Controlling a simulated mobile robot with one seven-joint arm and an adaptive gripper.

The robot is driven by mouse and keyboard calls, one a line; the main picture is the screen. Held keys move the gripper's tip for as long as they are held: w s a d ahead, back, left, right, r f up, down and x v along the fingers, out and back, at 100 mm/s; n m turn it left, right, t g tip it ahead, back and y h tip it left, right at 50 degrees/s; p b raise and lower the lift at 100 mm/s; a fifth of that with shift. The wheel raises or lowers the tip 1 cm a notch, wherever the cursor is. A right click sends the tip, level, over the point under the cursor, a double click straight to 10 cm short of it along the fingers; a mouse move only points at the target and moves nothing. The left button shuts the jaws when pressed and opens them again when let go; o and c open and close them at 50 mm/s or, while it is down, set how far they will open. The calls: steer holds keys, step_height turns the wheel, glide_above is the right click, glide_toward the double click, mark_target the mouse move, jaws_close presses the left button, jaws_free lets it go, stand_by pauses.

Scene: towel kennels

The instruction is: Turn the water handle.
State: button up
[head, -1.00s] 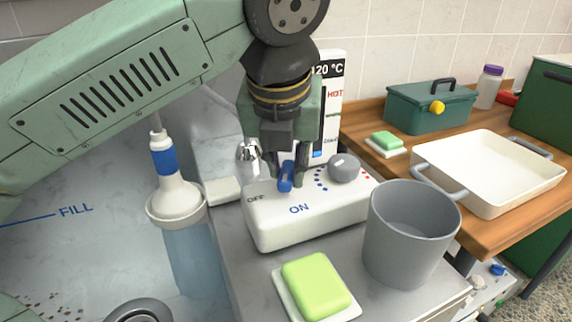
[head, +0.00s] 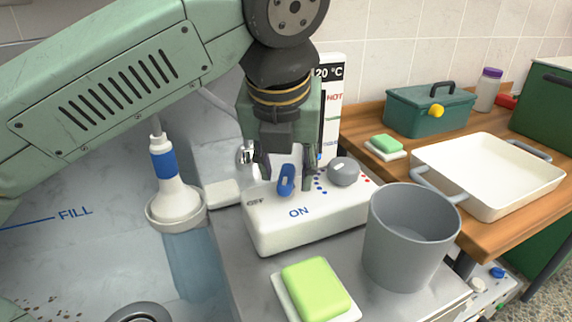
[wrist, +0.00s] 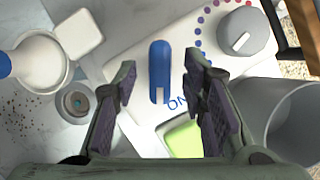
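The blue water handle (head: 286,180) stands on the white control box (head: 335,213). Its near end points toward the ON mark, away from OFF. In the wrist view the handle (wrist: 160,70) lies between my fingers, with a gap on each side. My gripper (head: 285,168) is open and empty above the box, its fingers apart on either side of the handle. It also shows open in the wrist view (wrist: 161,74).
A grey dial (head: 343,171) sits on the box right of the handle. A grey bucket (head: 410,235) and green soap (head: 316,288) stand in front. A spray nozzle (head: 177,195) is at left. A white tray (head: 470,200) and green toolbox (head: 428,110) are on the wooden table.

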steer(key=s+a+r, duration=0.1)
steer(key=s, duration=1.1)
steer(key=shift+s+a, duration=0.15)
steer(key=shift+a, duration=0.15)
steer(key=shift+o, duration=0.2)
stand_by(0.4)
